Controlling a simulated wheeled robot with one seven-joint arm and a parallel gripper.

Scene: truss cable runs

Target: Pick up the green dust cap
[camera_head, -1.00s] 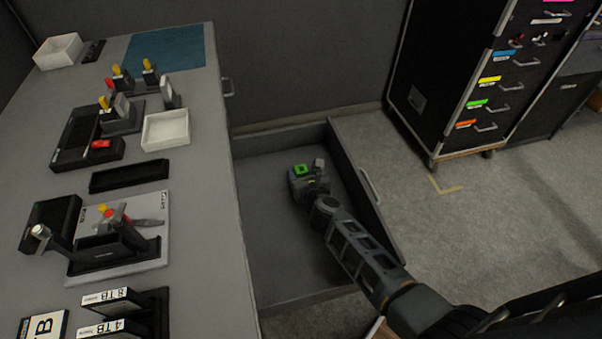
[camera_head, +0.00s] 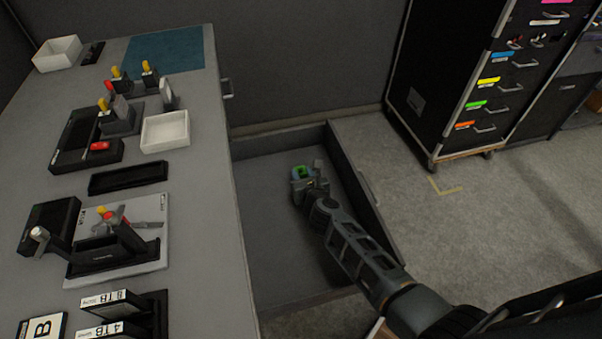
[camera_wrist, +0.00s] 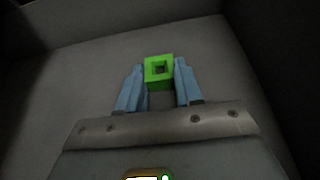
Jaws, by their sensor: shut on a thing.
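The green dust cap (camera_wrist: 159,83) is a small bright green block with a square hole. In the wrist view it sits between the two blue fingertips of my gripper (camera_wrist: 160,80), which are shut on it. In the head view the cap (camera_head: 301,170) shows at the end of my gripper (camera_head: 303,173), inside the open grey drawer (camera_head: 268,232). I cannot tell whether the cap touches the drawer floor.
The drawer's walls surround my gripper, with its right wall (camera_head: 357,180) close by. The grey workbench (camera_head: 205,220) stands to the left, with a white tray (camera_head: 165,131) and several tools. A black cabinet (camera_head: 440,90) stands at the back right.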

